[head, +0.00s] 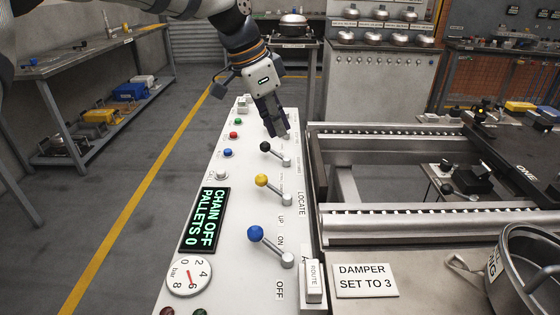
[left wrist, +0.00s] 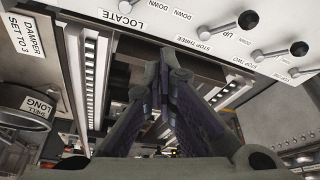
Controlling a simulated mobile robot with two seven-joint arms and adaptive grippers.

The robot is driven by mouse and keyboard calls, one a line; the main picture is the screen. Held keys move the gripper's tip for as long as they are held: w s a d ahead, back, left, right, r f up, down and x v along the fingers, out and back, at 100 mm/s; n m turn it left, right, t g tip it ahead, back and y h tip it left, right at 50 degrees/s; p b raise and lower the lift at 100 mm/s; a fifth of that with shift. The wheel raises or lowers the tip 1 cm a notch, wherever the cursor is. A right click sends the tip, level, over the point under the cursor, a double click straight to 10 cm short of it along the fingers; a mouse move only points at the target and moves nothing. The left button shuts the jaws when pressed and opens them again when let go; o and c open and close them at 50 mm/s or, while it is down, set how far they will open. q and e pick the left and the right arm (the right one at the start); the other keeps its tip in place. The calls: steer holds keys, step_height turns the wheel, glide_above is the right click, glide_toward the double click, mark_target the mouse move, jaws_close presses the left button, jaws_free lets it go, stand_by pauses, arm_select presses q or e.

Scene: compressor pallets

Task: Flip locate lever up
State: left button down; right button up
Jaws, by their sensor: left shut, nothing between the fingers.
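The locate lever has a yellow knob (head: 262,181) and stands on the white panel in the head view, beside the LOCATE label. Its knob leans to the upper left of its pivot, away from the UP mark below. My left gripper (head: 281,132) points down at the panel beyond the black-knobbed lever (head: 265,146), clear of the yellow knob. In the left wrist view the left gripper (left wrist: 163,65) has its fingers together and holds nothing. The LOCATE label (left wrist: 131,12) shows there, but the yellow knob does not. My right gripper is out of view.
A blue-knobbed lever (head: 255,233) stands nearer on the panel, with a gauge (head: 189,276) and display (head: 206,219) to its left. The metal conveyor frame (head: 420,238) is close on the right. Open floor lies left of the panel.

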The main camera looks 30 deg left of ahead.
mark_target(271, 186)
arm_select(q)
steer(key=b+x, duration=0.1)
steer(key=x, duration=0.8)
steer(key=shift+f, duration=0.4)
steer(key=shift+a+f, duration=0.1)
steer(key=shift+f, duration=0.15)
steer(key=shift+s+a+r+p, duration=0.1)
steer(key=shift+s+a+p, duration=0.5)
steer(key=shift+s+a, duration=0.5)
steer(key=shift+s, duration=0.05)
steer(key=shift+f, duration=0.4)
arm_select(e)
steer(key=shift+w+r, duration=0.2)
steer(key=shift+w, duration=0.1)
